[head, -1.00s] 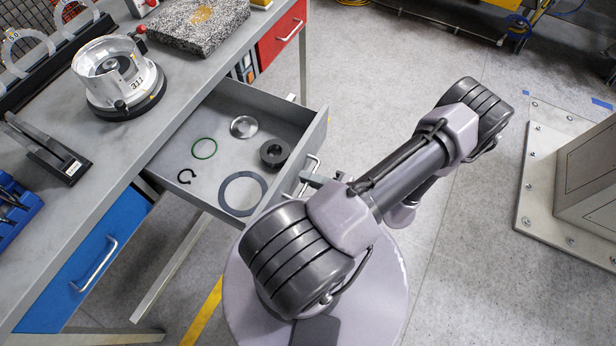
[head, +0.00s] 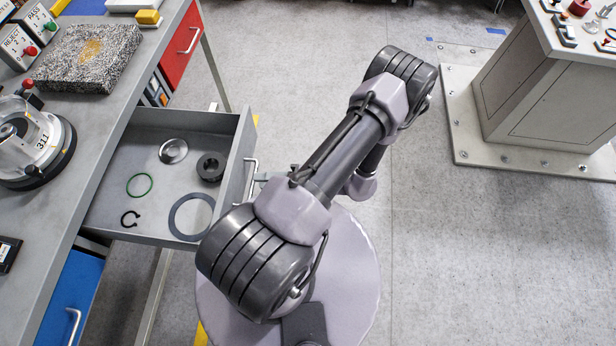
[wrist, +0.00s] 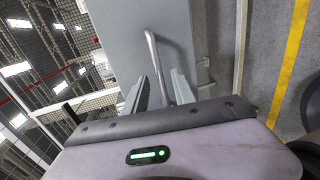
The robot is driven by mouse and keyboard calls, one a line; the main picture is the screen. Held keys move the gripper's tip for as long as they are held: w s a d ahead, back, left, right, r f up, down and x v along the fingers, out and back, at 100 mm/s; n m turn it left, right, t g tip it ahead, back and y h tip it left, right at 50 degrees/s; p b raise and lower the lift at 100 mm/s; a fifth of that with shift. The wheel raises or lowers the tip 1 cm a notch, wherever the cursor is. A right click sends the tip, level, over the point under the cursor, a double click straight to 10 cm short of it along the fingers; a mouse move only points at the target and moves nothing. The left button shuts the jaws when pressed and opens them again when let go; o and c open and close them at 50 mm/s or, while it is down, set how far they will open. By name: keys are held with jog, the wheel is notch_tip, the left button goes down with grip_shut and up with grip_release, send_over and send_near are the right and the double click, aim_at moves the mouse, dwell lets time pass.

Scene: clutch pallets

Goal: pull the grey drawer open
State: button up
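The grey drawer (head: 150,215) stands pulled well out from under the workbench, with its inside exposed in the head view. Its metal bar handle (head: 251,180) is on the front panel. The handle also shows in the wrist view (wrist: 151,45), running down between my fingers. My gripper (wrist: 160,80) has its two fingers apart, one on each side of the bar, with gaps visible.
The drawer holds a green ring (head: 140,185), a black clip (head: 130,219), a flat grey ring (head: 190,217), a silver disc (head: 173,151) and a black collar (head: 210,167). A red drawer (head: 181,45) and blue drawer (head: 70,297) flank it. Floor to the right is clear up to a pedestal (head: 530,100).

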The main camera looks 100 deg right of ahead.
jog(key=p+v, duration=0.1)
jog(key=v, duration=1.2)
jog(key=shift+s+p, duration=0.25)
jog(key=shift+p, duration=0.15)
jog(key=shift+w+r, duration=0.1)
jog(key=shift+r, duration=0.05)
